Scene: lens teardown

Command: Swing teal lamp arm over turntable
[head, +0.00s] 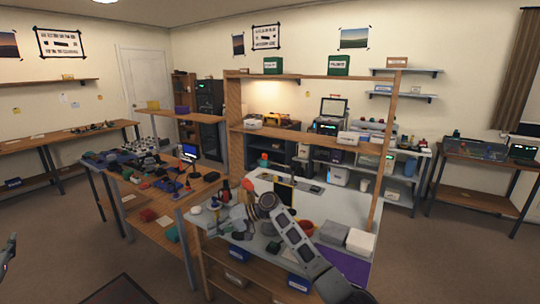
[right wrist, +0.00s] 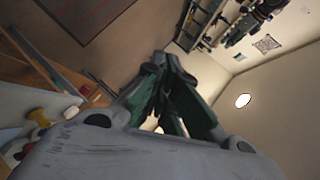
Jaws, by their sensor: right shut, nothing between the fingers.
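My right arm reaches over the white workbench from the lower right, and its gripper (head: 250,190) is small and partly lost among the bench items. In the right wrist view the fingers of this gripper (right wrist: 160,60) come together with nothing between them. My left gripper (head: 8,252) shows only as a dark piece at the left edge; its fingers cannot be made out. I cannot pick out the teal lamp arm or the turntable among the small, crowded items on the bench; my right arm hides part of the top.
The white workbench (head: 335,210) has a wooden frame overhead and grey and white boxes (head: 361,241) at its right. A purple mat (head: 342,262) lies at its front right. A wooden table (head: 150,190) with many small parts stands left. Open floor (head: 440,250) lies right.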

